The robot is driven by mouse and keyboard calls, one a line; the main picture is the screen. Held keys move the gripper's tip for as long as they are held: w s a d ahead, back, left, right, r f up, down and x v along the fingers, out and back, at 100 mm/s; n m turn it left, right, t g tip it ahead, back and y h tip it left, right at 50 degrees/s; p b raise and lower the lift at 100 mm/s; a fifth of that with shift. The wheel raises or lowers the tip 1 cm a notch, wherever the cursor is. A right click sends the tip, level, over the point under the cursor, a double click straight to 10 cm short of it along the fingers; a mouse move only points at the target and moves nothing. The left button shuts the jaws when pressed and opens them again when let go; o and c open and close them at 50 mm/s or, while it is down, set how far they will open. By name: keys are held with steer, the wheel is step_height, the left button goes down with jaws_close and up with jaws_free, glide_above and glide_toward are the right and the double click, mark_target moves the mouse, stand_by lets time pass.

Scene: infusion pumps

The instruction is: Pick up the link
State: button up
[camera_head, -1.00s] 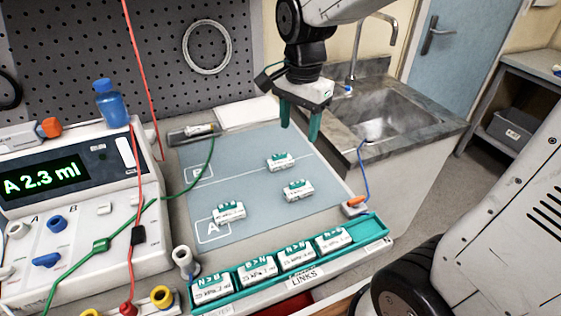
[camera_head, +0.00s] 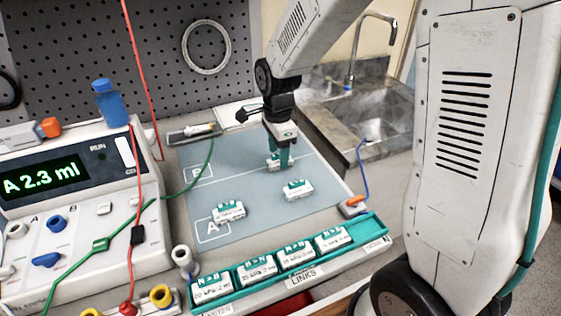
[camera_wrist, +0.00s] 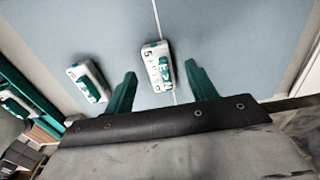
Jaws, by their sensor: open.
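Three white links with green tops lie on the blue-grey mat (camera_head: 250,205). The far link (camera_head: 272,162) is partly hidden by my gripper (camera_head: 279,160), which is lowered over it. In the wrist view this link (camera_wrist: 158,68) lies between the two green fingers of my gripper (camera_wrist: 160,85), which are open with a gap on each side. A second link (camera_head: 298,190) lies nearer and to the right; it seems to be the link (camera_wrist: 88,82) outside the left finger in the wrist view. A third link (camera_head: 229,211) lies by the mat's "A" mark.
A green tray (camera_head: 362,232) labelled LINKS holds several more links along the front edge. A pump reading "A 2.3 ml" (camera_head: 60,178) stands at left with green and red cables. A sink (camera_head: 375,115) is behind at right.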

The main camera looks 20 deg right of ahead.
steer(key=shift+f, duration=0.2)
steer(key=c, duration=1.1)
steer(key=shift+r, duration=0.15)
